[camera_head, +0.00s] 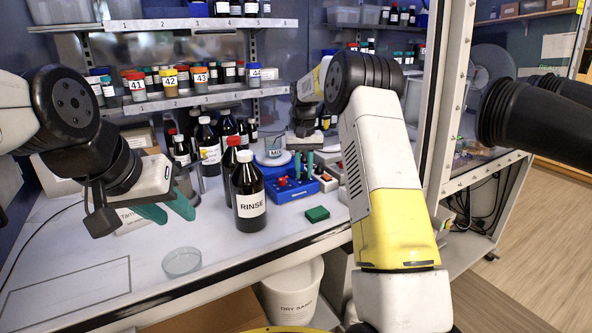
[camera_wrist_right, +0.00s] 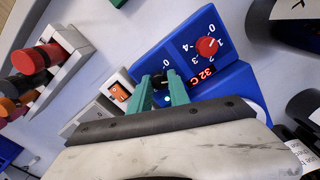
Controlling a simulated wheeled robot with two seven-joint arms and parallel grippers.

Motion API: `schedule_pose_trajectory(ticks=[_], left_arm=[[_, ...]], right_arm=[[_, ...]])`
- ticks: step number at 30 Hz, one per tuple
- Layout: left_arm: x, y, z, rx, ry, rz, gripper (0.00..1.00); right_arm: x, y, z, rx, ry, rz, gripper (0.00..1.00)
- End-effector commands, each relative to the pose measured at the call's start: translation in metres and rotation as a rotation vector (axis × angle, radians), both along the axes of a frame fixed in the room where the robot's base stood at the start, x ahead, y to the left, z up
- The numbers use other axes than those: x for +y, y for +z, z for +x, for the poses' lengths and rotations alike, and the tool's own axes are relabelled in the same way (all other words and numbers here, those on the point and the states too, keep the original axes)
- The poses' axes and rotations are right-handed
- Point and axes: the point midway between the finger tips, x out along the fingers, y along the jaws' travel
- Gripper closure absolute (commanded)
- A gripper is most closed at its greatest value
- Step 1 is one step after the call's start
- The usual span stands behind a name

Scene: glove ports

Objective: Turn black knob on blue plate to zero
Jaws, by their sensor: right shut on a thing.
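The blue plate (camera_head: 290,191) is a blue device on the bench, right of the RINSE bottle. In the right wrist view its tilted blue face (camera_wrist_right: 185,45) carries a red knob (camera_wrist_right: 207,46) with a number scale and a red display reading about 32 C. The black knob (camera_wrist_right: 160,80) sits beside the red one, between the teal fingertips of my right gripper (camera_wrist_right: 158,90), which is shut on it. The fingers partly hide its pointer and scale. My left gripper (camera_head: 167,208) is open and empty above the bench at left, its teal fingers apart.
A dark RINSE bottle (camera_head: 248,192) stands close left of the blue plate. A green block (camera_head: 317,214) lies in front of it. A glass dish (camera_head: 182,262) lies on the clear front left bench. Shelves with several bottles (camera_head: 170,82) are behind. An orange switch (camera_wrist_right: 119,91) is near the right fingers.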

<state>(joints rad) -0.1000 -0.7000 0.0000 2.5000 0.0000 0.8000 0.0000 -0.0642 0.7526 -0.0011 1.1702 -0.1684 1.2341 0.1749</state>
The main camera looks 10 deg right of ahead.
Motion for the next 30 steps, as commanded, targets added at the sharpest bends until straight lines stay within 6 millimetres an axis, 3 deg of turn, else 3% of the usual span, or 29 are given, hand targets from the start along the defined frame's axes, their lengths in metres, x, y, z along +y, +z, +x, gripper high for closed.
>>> schedule_pose_trajectory(ticks=[30], left_arm=[[0.0,0.0,0.0,0.0,0.0,0.0,0.64]], right_arm=[[-0.0004,0.0016,0.001,-0.005,0.897,0.0,1.0]])
